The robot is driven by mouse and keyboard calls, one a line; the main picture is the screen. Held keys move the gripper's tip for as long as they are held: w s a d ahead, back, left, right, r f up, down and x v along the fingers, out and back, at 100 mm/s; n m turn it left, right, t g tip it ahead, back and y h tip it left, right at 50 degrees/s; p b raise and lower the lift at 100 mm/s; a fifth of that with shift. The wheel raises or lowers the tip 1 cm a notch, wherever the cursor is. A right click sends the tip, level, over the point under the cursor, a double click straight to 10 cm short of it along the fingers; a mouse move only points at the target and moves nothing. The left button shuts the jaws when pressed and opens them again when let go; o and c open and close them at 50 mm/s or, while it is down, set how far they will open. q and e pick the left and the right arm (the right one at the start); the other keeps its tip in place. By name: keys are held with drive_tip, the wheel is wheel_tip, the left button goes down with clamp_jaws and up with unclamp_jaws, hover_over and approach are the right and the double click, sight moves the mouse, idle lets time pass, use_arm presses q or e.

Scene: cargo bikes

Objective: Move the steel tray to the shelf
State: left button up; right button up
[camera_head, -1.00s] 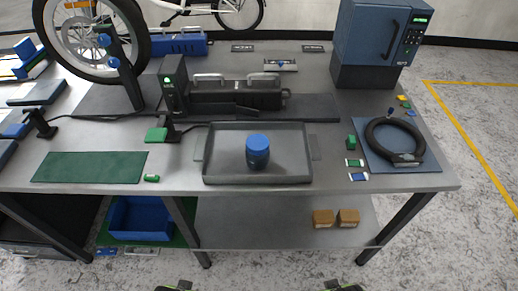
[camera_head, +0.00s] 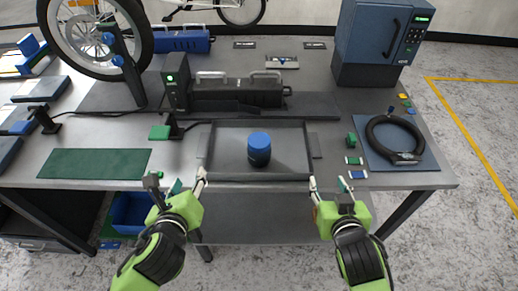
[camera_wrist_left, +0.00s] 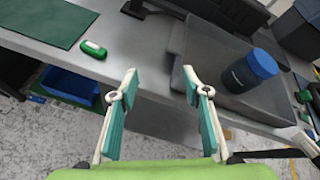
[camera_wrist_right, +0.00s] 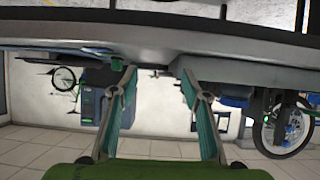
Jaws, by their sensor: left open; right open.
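The steel tray (camera_head: 284,134) lies flat on the workbench top near its front edge, with a blue-lidded dark jar (camera_head: 259,149) standing in it. The tray and jar (camera_wrist_left: 245,72) also show in the left wrist view. The shelf (camera_head: 262,228) is the grey board under the bench, partly hidden by my arms. My left gripper (camera_head: 186,184) is open and empty in front of the tray's left front corner. My right gripper (camera_head: 331,186) is open and empty in front of the tray's right front corner. Neither touches the tray.
A green mat (camera_head: 95,163) lies left of the tray. A coiled black tube on a blue-grey mat (camera_head: 372,150) lies to the right. A black battery-like case (camera_head: 237,90) stands behind. A blue bin (camera_head: 130,212) sits below the bench at left.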

sight(204, 144)
use_arm(q)
drive_tip(key=m, duration=0.2)
drive_tip(key=w+d+r+m+t, duration=0.1)
drive_tip(key=r+m, duration=0.1)
drive_tip(key=m, duration=0.1)
drive_tip(key=shift+w+d+r+m+h, duration=0.15)
drive_tip(key=shift+w+d+m+h, duration=0.1)
drive_tip(key=shift+w+m+h, duration=0.1)
use_arm(e)
drive_tip(key=w+r, duration=0.1)
drive_tip(key=w+a+r+t, duration=0.1)
drive_tip(key=shift+a+r+t, duration=0.2)
drive_tip(key=shift+r+t, duration=0.1)
drive_tip(key=shift+r, duration=0.1)
drive_tip(key=shift+w, duration=0.1)
use_arm(q)
drive_tip(key=x, duration=1.4)
drive_tip(key=shift+r, duration=0.2)
use_arm(e)
drive_tip(key=x, duration=1.3)
drive_tip(key=shift+w+a+f, duration=0.15)
drive_tip(key=shift+w+f, duration=0.1)
drive_tip(key=shift+w, duration=0.1)
use_arm(q)
drive_tip(key=shift+a, duration=0.1)
clamp_jaws()
use_arm(e)
clamp_jaws()
